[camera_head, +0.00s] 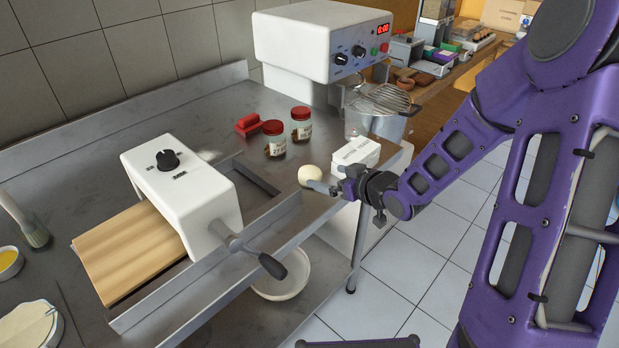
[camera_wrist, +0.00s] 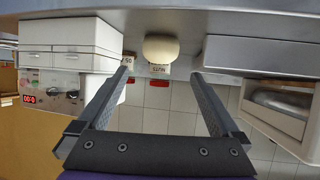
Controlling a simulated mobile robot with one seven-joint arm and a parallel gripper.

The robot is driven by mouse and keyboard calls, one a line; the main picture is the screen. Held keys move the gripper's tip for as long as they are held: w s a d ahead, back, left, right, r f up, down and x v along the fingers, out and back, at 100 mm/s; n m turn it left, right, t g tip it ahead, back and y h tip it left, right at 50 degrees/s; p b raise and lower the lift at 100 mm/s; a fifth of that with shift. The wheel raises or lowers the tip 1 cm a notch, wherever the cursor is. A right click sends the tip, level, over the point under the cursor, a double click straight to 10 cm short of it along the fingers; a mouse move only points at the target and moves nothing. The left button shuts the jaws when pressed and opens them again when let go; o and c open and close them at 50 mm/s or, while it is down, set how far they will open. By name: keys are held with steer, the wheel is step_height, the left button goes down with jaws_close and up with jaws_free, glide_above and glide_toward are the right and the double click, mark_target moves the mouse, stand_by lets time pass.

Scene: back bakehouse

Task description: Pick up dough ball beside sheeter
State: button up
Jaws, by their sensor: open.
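The pale round dough ball (camera_head: 310,175) sits on the steel counter between the white sheeter (camera_head: 188,190) and a white box. My gripper (camera_head: 322,188) reaches in from the right, low over the counter edge, with its tips close beside the ball. In the wrist view the dough ball (camera_wrist: 161,47) lies just ahead of my open, empty gripper (camera_wrist: 161,74), roughly centred between the two fingers. I cannot tell whether a fingertip touches it. In the head view the near finger overlaps the lower edge of the ball.
A white box (camera_head: 356,152) stands close to the right of the ball. Two red-lidded jars (camera_head: 301,125) (camera_head: 274,138) and a red object (camera_head: 248,125) are behind it. A mixer (camera_head: 322,40) with a bowl stands at the back. The sheeter's crank handle (camera_head: 272,265) sticks out at the front.

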mark_target(310, 175)
steer(key=b+x, duration=0.1)
steer(key=x, duration=0.8)
steer(key=shift+w+a+f, duration=0.1)
steer(key=shift+w+f, duration=0.05)
steer(key=shift+w, duration=0.05)
steer(key=c, duration=1.3)
